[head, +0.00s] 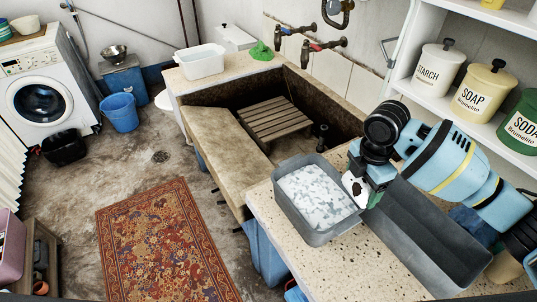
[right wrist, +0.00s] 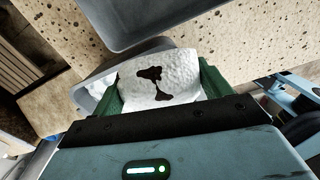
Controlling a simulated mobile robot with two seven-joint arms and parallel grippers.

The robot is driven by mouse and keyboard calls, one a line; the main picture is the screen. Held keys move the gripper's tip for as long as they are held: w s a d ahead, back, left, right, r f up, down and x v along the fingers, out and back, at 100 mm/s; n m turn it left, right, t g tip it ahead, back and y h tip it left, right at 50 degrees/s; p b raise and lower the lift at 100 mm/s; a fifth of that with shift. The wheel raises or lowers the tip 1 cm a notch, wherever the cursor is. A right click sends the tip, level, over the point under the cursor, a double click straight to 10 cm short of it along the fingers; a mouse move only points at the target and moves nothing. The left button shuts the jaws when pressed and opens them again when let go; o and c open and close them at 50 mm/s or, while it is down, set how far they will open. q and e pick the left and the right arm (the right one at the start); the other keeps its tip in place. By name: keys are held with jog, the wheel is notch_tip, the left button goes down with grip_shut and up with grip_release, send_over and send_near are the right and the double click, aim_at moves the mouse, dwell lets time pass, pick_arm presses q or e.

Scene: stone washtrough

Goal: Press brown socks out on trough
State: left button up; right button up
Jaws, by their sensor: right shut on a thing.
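My right gripper (head: 357,187) is shut on a white, suds-covered bundle with dark brown patches, which looks like the brown socks (head: 354,190). In the right wrist view the socks (right wrist: 180,68) sit between the green fingers (right wrist: 160,85); most of their brown is hidden by foam. The gripper is at the right rim of a grey basin (head: 307,235) full of white suds, on the speckled counter. The stone trough (head: 222,160) lies to the left and behind, with a broad sloping front slab. My left gripper is not in view.
A second grey basin (head: 425,231), seemingly empty, stands right of the suds basin. A slatted wooden rack (head: 275,118) lies inside the trough, below taps (head: 318,45). A white tub (head: 201,62) and green cloth (head: 261,51) are on the far ledge. The sloping slab is clear.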

aim_at(364, 192)
jog(key=shift+r, duration=0.1)
dwell(0.3)
jog(key=m, duration=0.1)
jog(key=s+r+m, duration=0.1)
jog(key=m, duration=0.3)
jog(key=shift+s+a+r, duration=0.2)
jog(key=shift+s, duration=0.2)
jog(key=m, duration=0.1)
jog(key=s+r+m, duration=0.1)
jog(key=m, duration=0.3)
jog(key=shift+s+a+r, duration=0.15)
jog(key=shift+s+a, duration=0.05)
jog(key=shift+s, duration=0.15)
jog(key=s+m, duration=0.1)
jog(key=m, duration=0.3)
jog(key=s+r+m, duration=0.1)
jog(key=s+m, duration=0.1)
jog(key=m, duration=0.2)
jog(key=s+r+m, duration=0.1)
jog(key=m, duration=0.2)
jog(key=shift+s+a+r+m, duration=0.2)
jog(key=shift+s+m, duration=0.1)
jog(key=shift+m, duration=0.1)
